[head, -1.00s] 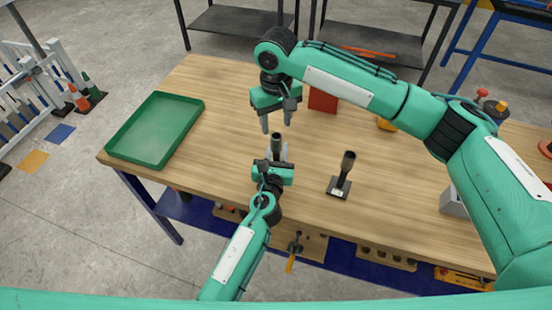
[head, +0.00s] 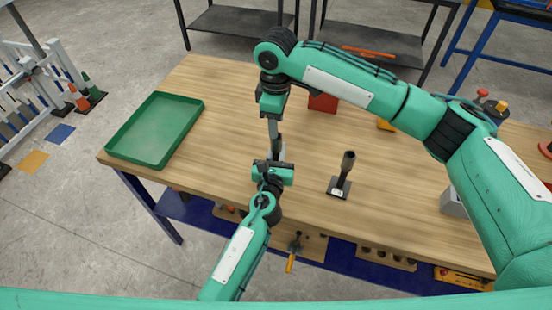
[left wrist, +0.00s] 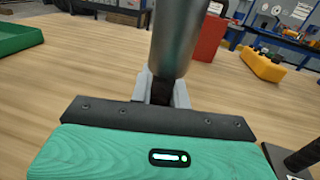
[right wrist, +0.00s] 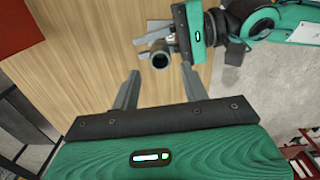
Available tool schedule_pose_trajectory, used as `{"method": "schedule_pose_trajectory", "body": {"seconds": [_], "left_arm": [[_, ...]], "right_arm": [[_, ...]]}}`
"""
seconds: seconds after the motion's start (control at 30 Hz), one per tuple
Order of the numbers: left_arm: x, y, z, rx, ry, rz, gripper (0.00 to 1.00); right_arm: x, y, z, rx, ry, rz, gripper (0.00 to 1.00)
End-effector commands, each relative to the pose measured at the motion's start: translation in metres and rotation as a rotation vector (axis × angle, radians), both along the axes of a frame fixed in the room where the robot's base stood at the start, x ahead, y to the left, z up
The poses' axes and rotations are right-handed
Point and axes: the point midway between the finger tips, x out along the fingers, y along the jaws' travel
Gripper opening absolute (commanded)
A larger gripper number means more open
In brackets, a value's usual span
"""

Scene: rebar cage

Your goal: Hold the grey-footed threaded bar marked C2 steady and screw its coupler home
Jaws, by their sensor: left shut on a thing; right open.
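My left gripper (head: 268,166) is shut on an upright bar with a grey coupler (head: 277,142) on top. In the left wrist view its grey fingers (left wrist: 161,92) close around the dark bar (left wrist: 160,88), just below the wide metal coupler (left wrist: 175,38). The bar's foot and any C2 mark are hidden. My right gripper (head: 272,130) is above the coupler, pointing down. In the right wrist view its fingers (right wrist: 160,90) are open, and the coupler's round open end (right wrist: 160,61) shows between and beyond the tips; contact is not visible.
A second upright bar (head: 347,165) on a dark foot (head: 338,190) with a small label stands to the right. A green tray (head: 155,130) lies at the left of the wooden table (head: 220,90). A red box (head: 322,102) stands behind. Table between tray and bar is clear.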

Motion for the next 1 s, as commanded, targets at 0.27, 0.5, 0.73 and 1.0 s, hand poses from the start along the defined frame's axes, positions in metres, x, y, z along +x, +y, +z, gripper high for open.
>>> {"method": "schedule_pose_trajectory", "body": {"seconds": [0.27, 0.5, 0.73, 1.0], "left_arm": [[-0.0001, 0.0001, -0.0004, 0.000, 0.001, 0.000, 0.00], [-0.0001, 0.0001, -0.0005, 0.000, 0.001, 0.000, 0.00], [-0.0001, 0.0001, -0.0005, 0.000, 0.001, 0.000, 0.00], [-0.0001, 0.0001, -0.0006, 0.000, 0.001, 0.000, 0.00]], "right_arm": [[-0.0001, 0.0001, -0.0001, 0.000, 0.000, 0.452, 0.45], [-0.0002, 0.0001, -0.0001, 0.000, 0.000, 0.826, 0.45], [-0.0002, 0.0001, -0.0001, 0.000, 0.000, 1.050, 0.45], [-0.0002, 0.0001, -0.0001, 0.000, 0.000, 1.109, 0.45]]}}
